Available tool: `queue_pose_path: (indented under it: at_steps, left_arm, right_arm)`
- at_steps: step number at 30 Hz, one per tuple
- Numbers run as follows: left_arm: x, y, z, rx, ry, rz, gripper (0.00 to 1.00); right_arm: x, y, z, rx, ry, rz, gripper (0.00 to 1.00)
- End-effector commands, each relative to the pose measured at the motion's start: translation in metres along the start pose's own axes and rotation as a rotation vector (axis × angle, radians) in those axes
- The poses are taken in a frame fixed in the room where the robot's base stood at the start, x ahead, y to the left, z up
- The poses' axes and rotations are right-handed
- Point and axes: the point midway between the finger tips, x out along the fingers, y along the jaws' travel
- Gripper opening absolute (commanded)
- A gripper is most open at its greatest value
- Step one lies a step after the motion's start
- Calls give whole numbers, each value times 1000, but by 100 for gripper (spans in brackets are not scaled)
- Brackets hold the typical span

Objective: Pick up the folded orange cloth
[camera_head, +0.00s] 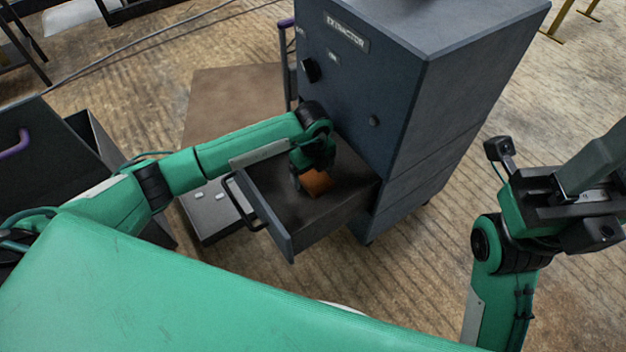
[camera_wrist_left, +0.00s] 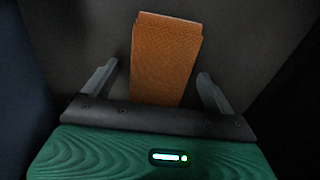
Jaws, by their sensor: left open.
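The folded orange cloth (camera_head: 317,183) lies on the floor of the open drawer (camera_head: 290,225) of the dark cabinet. In the left wrist view the cloth (camera_wrist_left: 166,58) is an orange textured rectangle reaching in between the two fingers. My left gripper (camera_head: 303,187) is down inside the drawer over the cloth; in the wrist view its open fingers (camera_wrist_left: 158,80) stand apart on either side of it, with gaps at both sides. Part of the cloth is hidden by the gripper in the head view. My right arm (camera_head: 510,235) is at the right, outside the drawer; its fingertips are not clear.
The dark cabinet (camera_head: 400,150) labelled "EXTRACTOR" stands behind the drawer. A dark box with a purple handle (camera_head: 15,143) stands at the left. Open floor (camera_head: 510,110) lies right of the cabinet.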

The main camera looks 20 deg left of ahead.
Motion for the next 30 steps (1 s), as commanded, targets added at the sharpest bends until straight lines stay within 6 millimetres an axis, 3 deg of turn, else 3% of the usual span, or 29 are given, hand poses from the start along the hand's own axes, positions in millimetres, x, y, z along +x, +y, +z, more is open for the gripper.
queue_pose_path:
  at_steps: [7,15,30]
  left_arm:
    - [1,0,0,0,0,0,89]
    - [1,0,0,0,0,0,41]
    - [-9,0,10,-3,-2,0,41]
  right_arm:
    - [1,0,0,1,1,0,36]
    - [1,0,0,1,2,0,36]
    - [6,2,-1,-4,3,3,36]
